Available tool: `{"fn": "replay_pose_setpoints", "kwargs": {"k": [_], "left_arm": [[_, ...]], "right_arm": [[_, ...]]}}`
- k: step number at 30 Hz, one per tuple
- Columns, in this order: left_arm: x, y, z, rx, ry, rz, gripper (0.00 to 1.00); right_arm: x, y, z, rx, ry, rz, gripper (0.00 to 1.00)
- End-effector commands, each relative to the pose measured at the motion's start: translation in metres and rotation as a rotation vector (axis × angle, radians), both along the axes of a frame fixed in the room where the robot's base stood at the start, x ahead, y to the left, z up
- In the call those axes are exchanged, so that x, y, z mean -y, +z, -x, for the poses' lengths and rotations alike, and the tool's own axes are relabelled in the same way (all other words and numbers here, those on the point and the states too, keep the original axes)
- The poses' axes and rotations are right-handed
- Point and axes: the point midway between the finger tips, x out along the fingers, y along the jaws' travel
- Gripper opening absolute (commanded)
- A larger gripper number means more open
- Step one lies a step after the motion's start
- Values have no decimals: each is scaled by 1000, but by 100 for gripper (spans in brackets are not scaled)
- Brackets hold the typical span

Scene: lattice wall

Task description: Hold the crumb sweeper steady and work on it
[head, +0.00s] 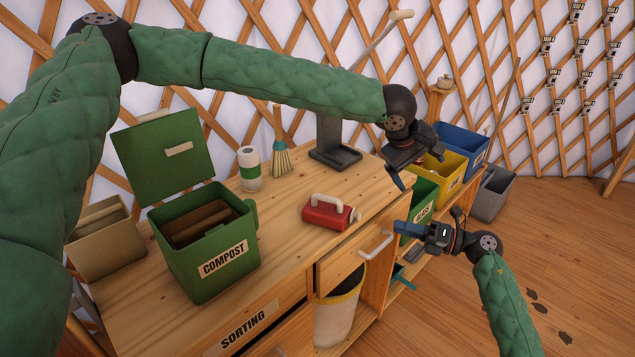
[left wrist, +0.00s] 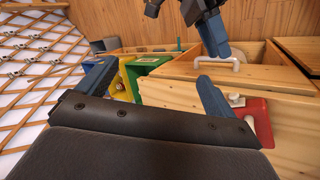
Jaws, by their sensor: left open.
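The crumb sweeper (head: 330,214), a red body with a cream handle, lies on the wooden worktop near its right front edge. Part of its red body also shows at the right of the left wrist view (left wrist: 259,120), behind a finger. My left gripper (head: 408,176) hangs above and to the right of the sweeper, apart from it. Its two fingers stand wide apart with nothing gripped in the left wrist view (left wrist: 155,85). My right gripper (head: 418,235) is lower, beside the drawer's white handle (head: 375,245), pointing left; its jaw opening is unclear. Nothing holds the sweeper.
A green compost bin (head: 205,255), a paper roll (head: 250,168), a hand brush (head: 281,150) and a dark press stand (head: 335,140) are on the worktop. Green, yellow (head: 437,172) and blue bins stand right. Worktop around the sweeper is clear.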

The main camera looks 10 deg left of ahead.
Motion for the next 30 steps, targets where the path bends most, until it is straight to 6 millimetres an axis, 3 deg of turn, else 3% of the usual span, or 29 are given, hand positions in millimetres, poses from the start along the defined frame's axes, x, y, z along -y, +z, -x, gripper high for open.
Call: {"fn": "replay_pose_setpoints", "kwargs": {"k": [3, 9, 12, 18, 24, 30], "left_arm": [[-41, -42, 6, -132, 146, -50, 92], [-120, -89, 23, -318, 435, -136, 92], [-153, -92, 28, -354, 551, -156, 92], [-195, -78, 32, -361, 693, -159, 92], [-220, -66, 33, -352, 774, -151, 92], [-229, -63, 34, -349, 804, -145, 92]], "right_arm": [[0, 0, 0, 0, 0, 0, 36], [0, 0, 0, 0, 0, 0, 36], [0, 0, 0, 0, 0, 0, 36], [0, 0, 0, 0, 0, 0, 36], [0, 0, 0, 0, 0, 0, 36], [0, 0, 0, 0, 0, 0, 36]]}}
